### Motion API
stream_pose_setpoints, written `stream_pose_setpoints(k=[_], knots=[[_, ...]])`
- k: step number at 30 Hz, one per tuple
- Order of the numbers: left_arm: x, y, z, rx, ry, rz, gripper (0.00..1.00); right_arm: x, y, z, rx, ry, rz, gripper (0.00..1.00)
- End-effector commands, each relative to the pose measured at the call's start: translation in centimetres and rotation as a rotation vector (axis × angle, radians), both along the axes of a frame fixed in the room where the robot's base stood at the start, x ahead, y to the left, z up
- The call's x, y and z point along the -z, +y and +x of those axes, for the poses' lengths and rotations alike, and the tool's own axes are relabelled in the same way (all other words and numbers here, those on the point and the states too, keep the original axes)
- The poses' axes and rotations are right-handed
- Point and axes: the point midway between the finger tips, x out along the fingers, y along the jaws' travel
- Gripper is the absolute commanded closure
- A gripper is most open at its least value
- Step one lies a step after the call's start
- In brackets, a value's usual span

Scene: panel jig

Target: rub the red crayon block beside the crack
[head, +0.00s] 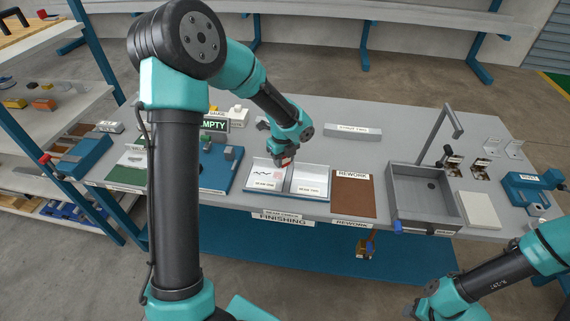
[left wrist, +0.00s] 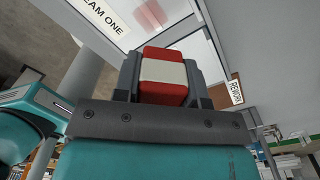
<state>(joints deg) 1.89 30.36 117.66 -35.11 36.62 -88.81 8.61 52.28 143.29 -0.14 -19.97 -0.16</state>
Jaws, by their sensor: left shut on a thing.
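My left gripper (head: 285,158) is shut on the red crayon block (left wrist: 164,78), which has a white band and sits between both fingers in the left wrist view. In the head view a bit of red shows at the fingertips, over the top edge of the white seam one panel (head: 254,188). The dark crack (head: 262,173) is a jagged line on that panel, left of the gripper. A pink patch (head: 278,175) lies just right of the crack; it also shows in the left wrist view (left wrist: 150,13). Contact between block and panel cannot be told. My right arm is at bottom right, its fingers unclear.
A second white panel (head: 309,180) adjoins on the right, then the brown rework mat (head: 353,196) and a grey sink-like basin (head: 421,194). A blue fixture (head: 218,165) stands left of the panels. A grey labelled bar (head: 353,133) lies behind.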

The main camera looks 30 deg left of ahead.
Motion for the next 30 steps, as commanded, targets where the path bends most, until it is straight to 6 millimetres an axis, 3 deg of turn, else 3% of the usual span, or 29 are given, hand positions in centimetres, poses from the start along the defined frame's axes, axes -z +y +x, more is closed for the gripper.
stream_pose_setpoints(k=[8,25,30], knots=[[-1.7,0.2,-0.2,-0.004,0.0,0.0,0.81,0.0,0.0,0.0,0.0,0.0,0.0,0.57],[-1.7,0.3,-0.1,-0.006,0.0,0.0,0.81,0.0,0.0,0.0,0.0,0.0,0.0,0.57],[-1.7,1.1,1.2,-0.027,-0.002,0.002,0.81,0.0,0.0,0.0,0.0,0.0,0.0,0.57]])
